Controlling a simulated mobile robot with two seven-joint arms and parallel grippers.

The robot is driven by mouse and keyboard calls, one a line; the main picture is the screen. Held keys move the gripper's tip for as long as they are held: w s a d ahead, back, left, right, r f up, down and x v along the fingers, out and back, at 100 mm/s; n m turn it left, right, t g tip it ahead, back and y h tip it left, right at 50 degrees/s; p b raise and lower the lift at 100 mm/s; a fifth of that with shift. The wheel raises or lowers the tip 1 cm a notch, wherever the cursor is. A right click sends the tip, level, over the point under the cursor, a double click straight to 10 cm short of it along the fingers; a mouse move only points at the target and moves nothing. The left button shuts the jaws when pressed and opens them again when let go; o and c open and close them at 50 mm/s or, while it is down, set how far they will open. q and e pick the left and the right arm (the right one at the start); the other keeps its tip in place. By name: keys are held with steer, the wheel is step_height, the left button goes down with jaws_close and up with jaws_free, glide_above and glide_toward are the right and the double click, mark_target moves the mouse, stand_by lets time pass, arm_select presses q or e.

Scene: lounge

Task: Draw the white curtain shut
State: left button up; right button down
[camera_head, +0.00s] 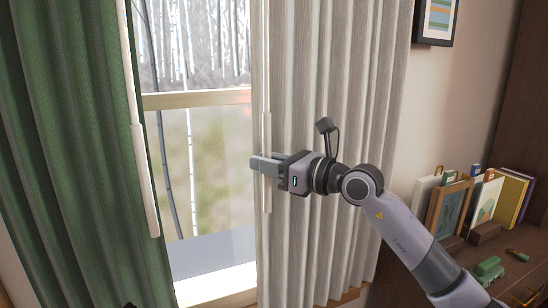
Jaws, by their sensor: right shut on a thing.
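The white curtain (345,90) hangs in folds over the right side of the window, leaving a gap between it and the green curtain (75,130) on the left. A thin white wand (266,130) hangs along the white curtain's left edge. My right gripper (262,164) reaches in from the right in front of the white curtain, shut on this wand near its lower end. The fingers hide a short part of the wand. My left gripper is not clearly in view.
A second white wand (147,190) hangs beside the green curtain. Window glass (215,150) shows between the curtains. On the right, a wooden shelf (470,250) holds framed pictures (447,208), books (512,195) and a green toy (488,270), near my right arm. A framed picture (437,18) hangs above.

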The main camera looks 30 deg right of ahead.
steer(key=shift+a, duration=0.45)
steer(key=c, duration=1.3)
jaws_free()
steer(key=shift+a, duration=0.1)
steer(key=shift+o, duration=0.8)
steer(key=shift+a, duration=0.1)
steer(key=b+v, duration=0.2)
steer(key=v, duration=0.5)
